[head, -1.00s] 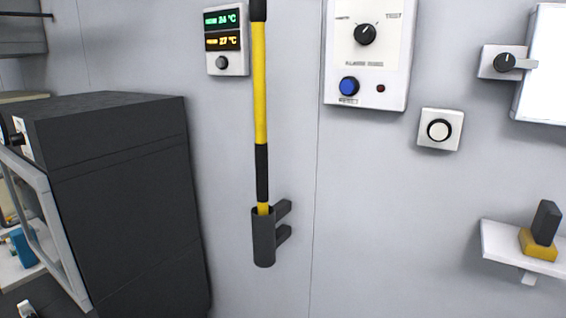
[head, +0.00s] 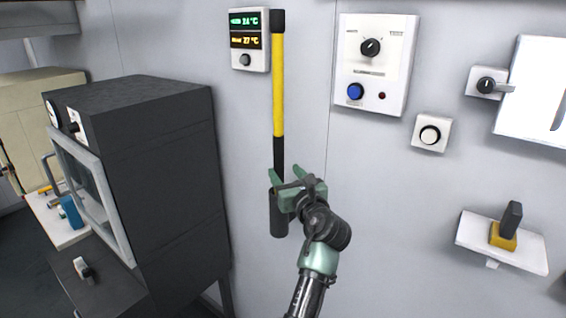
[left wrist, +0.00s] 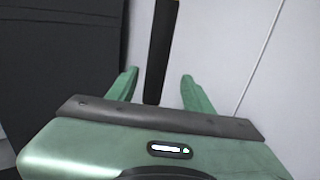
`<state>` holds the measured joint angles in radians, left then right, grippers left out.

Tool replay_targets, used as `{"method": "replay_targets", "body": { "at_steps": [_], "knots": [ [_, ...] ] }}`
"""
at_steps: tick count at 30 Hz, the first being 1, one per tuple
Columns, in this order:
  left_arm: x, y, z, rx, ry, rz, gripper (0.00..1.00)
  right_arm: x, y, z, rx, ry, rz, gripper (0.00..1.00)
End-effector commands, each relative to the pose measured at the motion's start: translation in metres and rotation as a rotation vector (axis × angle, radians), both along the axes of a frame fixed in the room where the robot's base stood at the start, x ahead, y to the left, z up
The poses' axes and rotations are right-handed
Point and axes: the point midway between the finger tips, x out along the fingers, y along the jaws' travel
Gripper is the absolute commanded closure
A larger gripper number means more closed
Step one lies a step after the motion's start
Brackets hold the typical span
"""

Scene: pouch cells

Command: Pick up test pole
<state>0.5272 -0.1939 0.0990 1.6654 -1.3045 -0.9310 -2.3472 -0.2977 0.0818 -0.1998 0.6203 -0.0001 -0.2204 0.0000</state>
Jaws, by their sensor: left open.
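The test pole (head: 278,85) is a yellow rod with black bands, standing upright in a dark wall holder (head: 278,222). My left gripper (head: 296,172) is open at the pole's lower black band, just above the holder, and partly hides both. In the left wrist view the dark part of the pole (left wrist: 160,55) runs between the two green fingers of the gripper (left wrist: 155,88), with space on both sides. I cannot tell how deep the pole is between the fingers. My right gripper is not in view.
A dark oven-like cabinet (head: 165,165) stands left of the pole. A small shelf (head: 480,250) with a yellow-and-black block is at right.

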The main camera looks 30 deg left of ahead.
Motion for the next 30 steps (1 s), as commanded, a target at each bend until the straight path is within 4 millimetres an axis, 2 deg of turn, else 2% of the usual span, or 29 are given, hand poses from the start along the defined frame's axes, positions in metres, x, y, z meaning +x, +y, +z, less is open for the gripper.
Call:
{"method": "replay_targets", "body": {
  "at_steps": [7, 12, 15, 25, 30],
  "knots": [
    [0.016, 0.023, 0.005, 0.003, 0.002, 0.001, 0.49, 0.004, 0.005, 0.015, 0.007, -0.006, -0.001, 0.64],
    [0.029, 0.046, 0.010, 0.002, 0.002, 0.000, 0.49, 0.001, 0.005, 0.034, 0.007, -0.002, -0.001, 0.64],
    [0.037, 0.055, 0.006, 0.002, 0.002, -0.001, 0.49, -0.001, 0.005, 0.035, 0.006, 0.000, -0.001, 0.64],
    [0.042, 0.061, 0.003, 0.001, 0.001, -0.001, 0.49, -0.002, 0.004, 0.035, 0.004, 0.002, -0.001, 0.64],
    [0.042, 0.060, 0.003, -0.001, 0.001, -0.002, 0.96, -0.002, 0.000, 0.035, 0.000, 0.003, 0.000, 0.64]
  ]
}}
